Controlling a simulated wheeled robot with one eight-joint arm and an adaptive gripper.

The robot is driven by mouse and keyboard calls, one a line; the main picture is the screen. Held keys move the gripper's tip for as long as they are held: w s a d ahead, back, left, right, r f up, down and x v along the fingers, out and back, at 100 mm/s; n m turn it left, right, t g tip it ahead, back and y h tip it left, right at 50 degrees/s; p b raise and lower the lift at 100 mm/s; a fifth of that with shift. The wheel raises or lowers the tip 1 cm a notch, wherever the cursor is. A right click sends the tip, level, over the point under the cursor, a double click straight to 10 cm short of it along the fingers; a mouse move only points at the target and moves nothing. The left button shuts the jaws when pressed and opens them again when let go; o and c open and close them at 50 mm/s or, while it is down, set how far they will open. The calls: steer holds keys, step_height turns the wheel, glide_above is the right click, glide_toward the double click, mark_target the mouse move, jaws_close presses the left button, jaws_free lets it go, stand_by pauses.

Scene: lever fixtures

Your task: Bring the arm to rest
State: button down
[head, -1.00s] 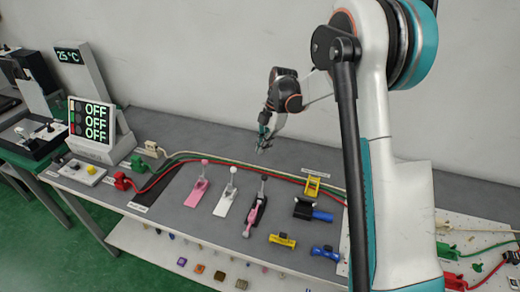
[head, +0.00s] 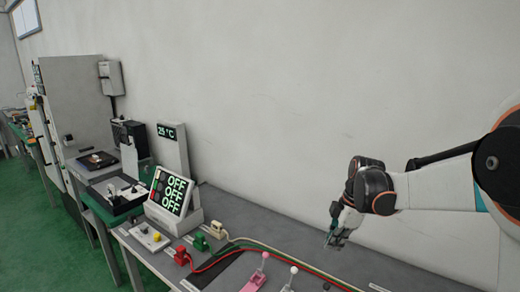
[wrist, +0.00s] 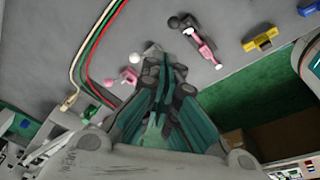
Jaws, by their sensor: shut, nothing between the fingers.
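My gripper (head: 333,240) hangs in the air above the back part of the grey lever table (head: 228,214). It is shut and empty, with its fingers pointing down. My arm reaches in from the right edge of the head view. In the wrist view my gripper (wrist: 163,78) covers the middle, and its fingers hide part of the table. A pink lever (head: 257,273) and a white-knobbed lever (head: 291,279) stand at the bottom edge of the head view, apart from the gripper. A pink-and-black lever (wrist: 203,42) shows in the wrist view.
An OFF display (head: 170,192) and a 25 °C display (head: 172,140) stand on the left. Green (head: 201,242), red (head: 182,257) and cream (head: 217,229) plugs with cables lie along the table. A yellow fixture (wrist: 261,40) shows in the wrist view. The wall behind is bare.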

steer(key=s+a+r+m+t+h, duration=0.1)
steer(key=s+r+m+t, duration=0.1)
steer(key=s+r+m, duration=0.35)
steer(key=s+a+r+m+t, duration=0.1)
steer(key=s+r+m, duration=0.2)
steer(key=s, duration=0.5)
steer(key=s+f+m+t+h, duration=0.1)
steer(key=s+f+m+t, duration=0.1)
steer(key=s+m, duration=0.7)
steer(key=s+t, duration=0.1)
steer(key=s, duration=0.3)
steer(key=shift+b, duration=0.4)
